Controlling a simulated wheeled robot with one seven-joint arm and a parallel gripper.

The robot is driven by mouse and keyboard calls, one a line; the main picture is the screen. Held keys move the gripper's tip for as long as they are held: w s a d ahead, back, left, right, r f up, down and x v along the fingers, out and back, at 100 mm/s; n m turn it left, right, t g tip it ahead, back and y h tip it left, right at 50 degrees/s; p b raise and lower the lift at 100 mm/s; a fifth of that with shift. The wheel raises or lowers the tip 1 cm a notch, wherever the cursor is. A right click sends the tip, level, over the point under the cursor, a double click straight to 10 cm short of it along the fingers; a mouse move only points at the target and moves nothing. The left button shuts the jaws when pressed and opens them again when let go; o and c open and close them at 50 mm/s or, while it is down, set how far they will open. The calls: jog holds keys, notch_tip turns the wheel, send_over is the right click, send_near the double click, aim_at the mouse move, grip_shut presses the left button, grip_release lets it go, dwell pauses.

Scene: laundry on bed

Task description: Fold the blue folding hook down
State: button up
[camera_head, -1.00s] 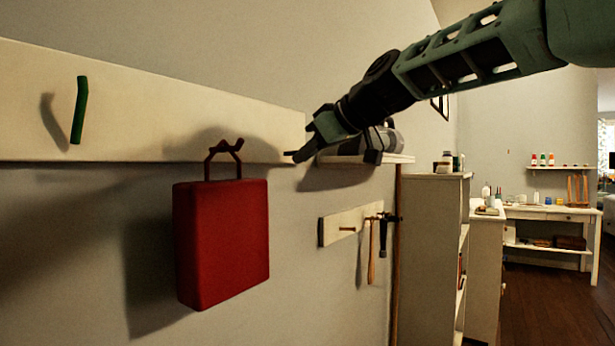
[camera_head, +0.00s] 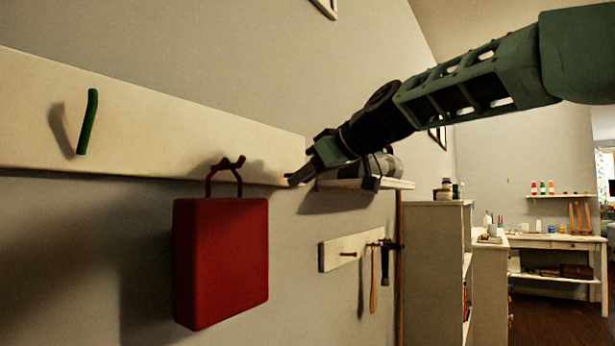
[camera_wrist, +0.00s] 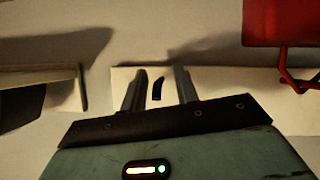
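My gripper (camera_head: 296,180) is at the right end of the long pale wall board (camera_head: 150,137). In the wrist view its two fingers (camera_wrist: 159,90) stand apart, open. A small dark, curved hook (camera_wrist: 157,88) shows between the fingers in front of the board, with gaps on both sides. It looks nearly black, so I cannot make out its blue colour or tell how far it is folded. In the head view this hook is hidden behind my gripper or too small to see.
A red bag (camera_head: 222,262) hangs on a dark red hook left of my gripper. A green hook (camera_head: 88,122) is further left. A shelf (camera_head: 380,184) with a grey object is just right. A lower rack (camera_head: 340,250) holds tools.

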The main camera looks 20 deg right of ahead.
jog(key=v, duration=1.7)
jog(key=shift+d+p, duration=0.25)
jog(key=shift+p, duration=0.15)
jog(key=shift+s, duration=0.1)
jog(key=s+a+f+g, duration=0.1)
jog(key=a+f+g, duration=0.1)
jog(key=a+f, duration=0.45)
jog(key=s+a+f+m+g+h, duration=0.1)
jog(key=a+f+g, duration=0.15)
jog(key=f, duration=0.75)
jog(key=s+a+f+g, duration=0.1)
jog(key=a+f+g, duration=0.1)
jog(key=a+f, duration=0.45)
jog(key=s+f+g+h, duration=0.2)
jog(key=s+f, duration=0.8)
jog(key=f, duration=0.3)
jog(key=s+f+g+h, duration=0.3)
jog(key=s+f, duration=0.7)
jog(key=f, duration=0.2)
notch_tip(320, 180, up, 23)
jog(key=w+p, duration=0.1)
jog(key=p, duration=2.1)
jog(key=shift+d+f, duration=0.2)
jog(key=shift+d, duration=0.05)
